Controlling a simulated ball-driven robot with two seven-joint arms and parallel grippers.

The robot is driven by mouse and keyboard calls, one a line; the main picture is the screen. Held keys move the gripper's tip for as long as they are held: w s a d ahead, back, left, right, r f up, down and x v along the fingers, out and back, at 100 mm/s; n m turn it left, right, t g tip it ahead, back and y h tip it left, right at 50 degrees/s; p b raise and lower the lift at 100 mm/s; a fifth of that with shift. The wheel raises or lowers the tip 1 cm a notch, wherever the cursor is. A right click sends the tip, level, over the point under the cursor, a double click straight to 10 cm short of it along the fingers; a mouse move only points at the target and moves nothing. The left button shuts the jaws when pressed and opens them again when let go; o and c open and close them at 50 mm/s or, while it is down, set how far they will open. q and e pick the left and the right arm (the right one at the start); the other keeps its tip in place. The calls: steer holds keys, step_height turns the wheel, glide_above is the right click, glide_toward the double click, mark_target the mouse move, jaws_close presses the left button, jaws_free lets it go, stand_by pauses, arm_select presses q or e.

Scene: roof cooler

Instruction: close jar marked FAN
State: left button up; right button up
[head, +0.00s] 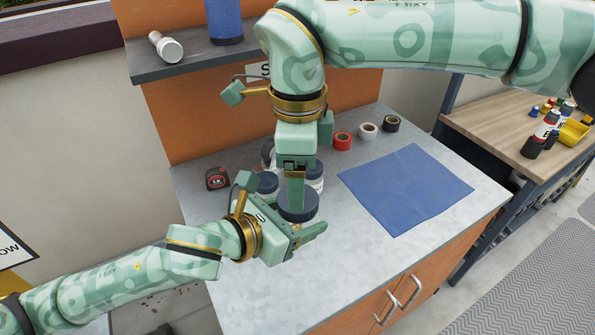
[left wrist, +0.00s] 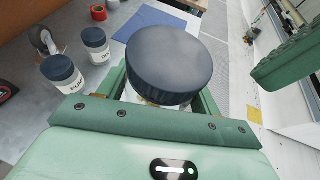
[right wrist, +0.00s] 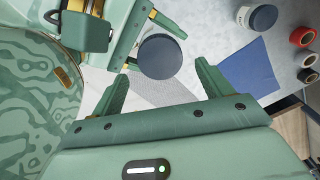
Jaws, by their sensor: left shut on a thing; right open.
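My left gripper (head: 296,238) is shut on a jar with a dark blue lid (head: 298,206). The jar is upright; its lid (left wrist: 170,62) fills the middle of the left wrist view. Most of its body is behind the fingers, and its label is hidden. The lid sits on top; I cannot tell whether it is tight. My right gripper (head: 297,190) points down above the lid, open and empty. In the right wrist view the lid (right wrist: 159,57) appears beyond the gap between the open fingers.
Two other dark-lidded white jars (left wrist: 62,74) (left wrist: 95,45) stand behind on the grey bench. A tape measure (head: 217,178) lies left and a caster (left wrist: 45,42) behind. Tape rolls (head: 342,141) and a blue cloth (head: 405,190) lie right. A shelf (head: 200,55) hangs over the back.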

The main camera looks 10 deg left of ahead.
steer(key=s+a+r+m+g+y, duration=0.1)
steer(key=s+a+r+g+y, duration=0.15)
steer(key=a+r+y, duration=0.45)
steer(key=s+a+r+m+g+y, duration=0.1)
steer(key=s+a+r+g+y, duration=0.2)
steer(key=a, duration=0.6)
steer(key=w+a+r+m+t+y, duration=0.3)
steer(key=w+r+m+t+y, duration=0.4)
steer(key=w+r+m+t, duration=0.3)
steer(key=w+d+f+m+t+h, duration=0.5)
steer(key=w+d+f+m+h, duration=0.25)
steer(key=m, duration=0.45)
steer(key=s+d+f+g+h, duration=0.3)
steer(key=s+d+f+m+g+h, duration=0.1)
steer(key=s+d+f+g+h, duration=0.2)
steer(key=s+d, duration=0.1)
steer(key=s+d+f+g+h, duration=0.3)
steer(key=s+d, duration=0.1)
steer(key=shift+s, duration=0.2)
steer(key=shift+s+d+g+h, duration=0.25)
steer(key=shift+s+d, duration=0.05)
